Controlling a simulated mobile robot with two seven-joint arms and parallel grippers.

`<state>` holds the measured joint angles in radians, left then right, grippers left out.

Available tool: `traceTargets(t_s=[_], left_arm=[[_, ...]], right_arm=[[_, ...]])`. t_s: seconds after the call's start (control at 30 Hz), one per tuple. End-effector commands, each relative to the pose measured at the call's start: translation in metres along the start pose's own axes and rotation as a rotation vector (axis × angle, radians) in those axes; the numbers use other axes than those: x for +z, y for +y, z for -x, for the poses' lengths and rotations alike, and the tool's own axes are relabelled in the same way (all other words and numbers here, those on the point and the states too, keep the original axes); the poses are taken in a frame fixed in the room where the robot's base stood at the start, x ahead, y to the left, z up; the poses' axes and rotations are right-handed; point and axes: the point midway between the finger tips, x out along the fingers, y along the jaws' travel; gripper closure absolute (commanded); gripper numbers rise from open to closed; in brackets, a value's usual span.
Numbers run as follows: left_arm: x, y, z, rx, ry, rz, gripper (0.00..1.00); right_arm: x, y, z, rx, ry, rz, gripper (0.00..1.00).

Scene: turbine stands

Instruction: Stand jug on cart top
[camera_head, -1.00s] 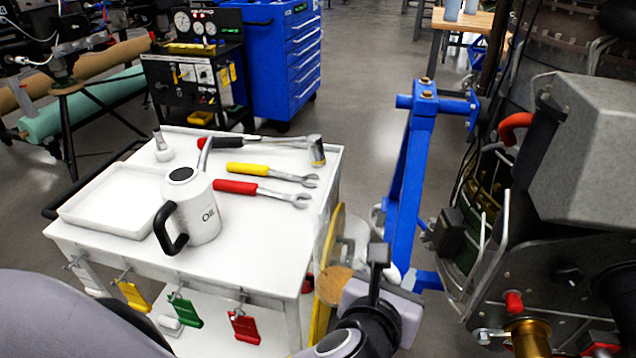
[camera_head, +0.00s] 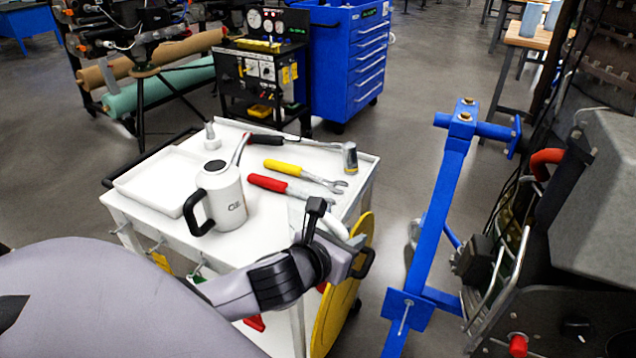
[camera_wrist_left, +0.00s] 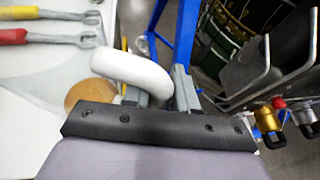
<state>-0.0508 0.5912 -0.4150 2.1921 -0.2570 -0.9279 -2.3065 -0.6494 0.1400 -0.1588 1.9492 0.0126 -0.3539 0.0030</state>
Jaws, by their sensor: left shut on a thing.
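A white jug (camera_head: 225,197) with a black handle, dark top and dark lettering stands upright on the white cart top (camera_head: 265,222), beside the shallow white tray. My left gripper (camera_head: 352,250) is at the cart's near right edge, apart from this jug. It is shut on a white curved piece (camera_head: 325,222), which also shows as a thick white bend (camera_wrist_left: 132,70) at the fingers in the left wrist view. The rest of the held thing is mostly hidden, so I cannot tell its full shape. My right gripper is not in view.
A blue stand (camera_head: 440,210) rises to the right. The tray (camera_head: 150,190) looks empty.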

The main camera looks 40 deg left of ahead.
Motion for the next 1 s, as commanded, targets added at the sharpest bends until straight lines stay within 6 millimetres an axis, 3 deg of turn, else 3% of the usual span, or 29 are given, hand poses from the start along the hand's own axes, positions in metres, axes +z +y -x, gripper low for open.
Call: traceTargets(t_s=[0.03, 0.1, 0.2, 0.43, 0.67, 1.0], left_arm=[[0.014, 0.021, 0.003, 0.003, -0.005, -0.011, 1.00], [0.027, 0.042, 0.006, -0.004, -0.004, -0.015, 1.00], [0.045, 0.061, 0.010, -0.018, -0.005, -0.018, 1.00], [0.064, 0.077, 0.015, -0.038, -0.002, -0.019, 1.00], [0.054, 0.078, 0.011, -0.039, 0.000, -0.017, 1.00], [0.015, 0.078, -0.005, -0.039, -0.001, -0.016, 1.00]], right_arm=[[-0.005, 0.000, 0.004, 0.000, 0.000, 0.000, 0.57], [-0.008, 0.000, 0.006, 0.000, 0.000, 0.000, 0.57], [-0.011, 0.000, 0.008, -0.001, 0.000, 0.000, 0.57], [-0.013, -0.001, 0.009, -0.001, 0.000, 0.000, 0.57], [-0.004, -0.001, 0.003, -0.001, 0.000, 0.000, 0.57], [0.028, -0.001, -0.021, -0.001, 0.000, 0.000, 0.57]])
